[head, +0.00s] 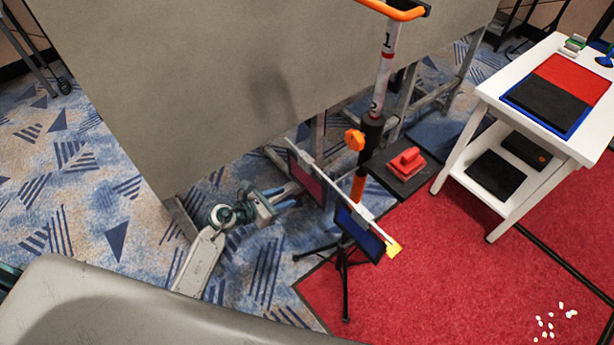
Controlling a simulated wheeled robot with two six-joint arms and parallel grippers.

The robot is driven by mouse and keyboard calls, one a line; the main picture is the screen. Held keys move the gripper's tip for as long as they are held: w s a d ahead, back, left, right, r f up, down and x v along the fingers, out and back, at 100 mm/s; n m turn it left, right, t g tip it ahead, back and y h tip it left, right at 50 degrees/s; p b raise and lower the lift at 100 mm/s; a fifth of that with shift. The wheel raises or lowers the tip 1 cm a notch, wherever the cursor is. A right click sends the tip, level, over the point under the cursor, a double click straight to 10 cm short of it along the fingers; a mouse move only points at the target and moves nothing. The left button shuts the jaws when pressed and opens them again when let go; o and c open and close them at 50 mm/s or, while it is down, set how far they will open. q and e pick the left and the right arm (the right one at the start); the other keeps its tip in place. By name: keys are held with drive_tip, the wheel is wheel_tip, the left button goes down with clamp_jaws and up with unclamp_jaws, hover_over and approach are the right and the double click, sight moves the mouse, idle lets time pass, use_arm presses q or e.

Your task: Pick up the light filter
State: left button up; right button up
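A slim black tripod (345,285) carries a pale slanted bar (335,187) with two framed panels that look like light filters. The red filter (306,180) hangs at the bar's upper left end. The blue filter (360,234) hangs at its lower right end, near a yellow tip. My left gripper (287,195) is just left of the red filter and points toward it. A gap seems to remain between them. My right gripper is not in view.
A large grey panel (240,80) stands behind the arm. A pole with orange parts (357,140) rises behind the bar. A red block (405,162) sits on a dark plate. A white table (480,85) stands right, with a red-and-black mat. White bits (551,322) lie on red carpet.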

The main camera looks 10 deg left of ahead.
sight(294, 196)
use_arm(q)
drive_tip(key=p+x, duration=0.1)
drive_tip(key=x, duration=0.3)
drive_tip(key=shift+w+d+f, duration=0.15)
drive_tip(key=shift+d+f, duration=0.05)
drive_tip(key=shift+d, duration=0.1)
drive_tip(key=shift+w+d+f, duration=0.1)
drive_tip(key=shift+w+f, duration=0.1)
drive_tip(key=shift+c, duration=0.5)
clamp_jaws()
